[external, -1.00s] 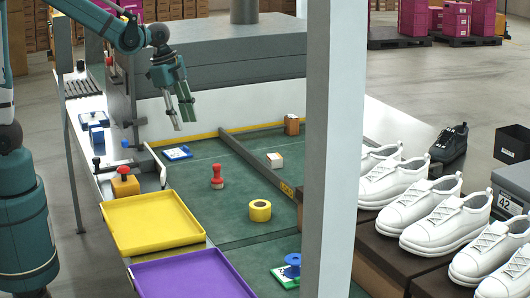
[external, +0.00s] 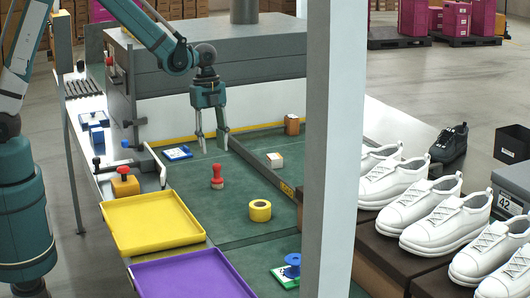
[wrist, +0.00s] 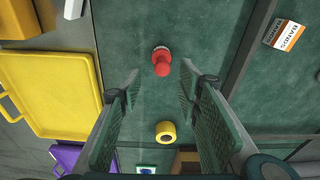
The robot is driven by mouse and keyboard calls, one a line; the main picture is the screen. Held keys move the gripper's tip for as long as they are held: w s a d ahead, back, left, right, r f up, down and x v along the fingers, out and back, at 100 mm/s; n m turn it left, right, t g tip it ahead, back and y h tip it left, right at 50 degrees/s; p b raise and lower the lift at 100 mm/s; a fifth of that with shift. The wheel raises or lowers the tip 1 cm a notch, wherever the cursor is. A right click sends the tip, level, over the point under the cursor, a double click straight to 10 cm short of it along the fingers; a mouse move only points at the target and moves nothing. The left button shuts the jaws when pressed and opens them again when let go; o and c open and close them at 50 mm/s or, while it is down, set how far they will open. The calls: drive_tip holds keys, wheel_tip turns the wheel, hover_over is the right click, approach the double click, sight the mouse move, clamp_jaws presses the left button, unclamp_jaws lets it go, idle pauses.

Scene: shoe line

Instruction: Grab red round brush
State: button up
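The red round brush (external: 217,176) stands upright on the green work surface, with a red knob handle and a round base. In the wrist view the brush (wrist: 161,62) lies ahead of and between the fingers, seen from above. My gripper (external: 213,150) points down above and behind the brush in the external view, apart from it. Its two fingers are spread in the wrist view (wrist: 165,75), with nothing between the pads.
A yellow tape roll (external: 260,210) lies right of the brush. A yellow tray (external: 150,222) and a purple tray (external: 195,275) are at the front left. A white box (external: 274,160) sits beside a dark divider (external: 255,160). A grey post (external: 330,150) blocks part of the external view.

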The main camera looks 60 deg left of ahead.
sight(217, 177)
drive_tip(key=shift+w+d+f+m, duration=0.2)
drive_tip(key=shift+w+f+m, duration=0.25)
drive_tip(key=shift+f, duration=0.35)
drive_tip(key=shift+d+f, duration=0.15)
drive_tip(key=shift+f, duration=1.15)
drive_tip(key=shift+s+d+f+b, duration=0.1)
drive_tip(key=shift+f+b, duration=0.1)
drive_tip(key=shift+f, duration=0.65)
drive_tip(key=shift+w+d+f+b, duration=0.1)
drive_tip(key=shift+d+f+b, duration=0.1)
drive_tip(key=shift+f, duration=0.65)
drive_tip(key=shift+s+d+f+b, duration=0.1)
drive_tip(key=shift+f+b, duration=0.1)
drive_tip(key=shift+f, duration=0.65)
drive_tip(key=c, duration=1)
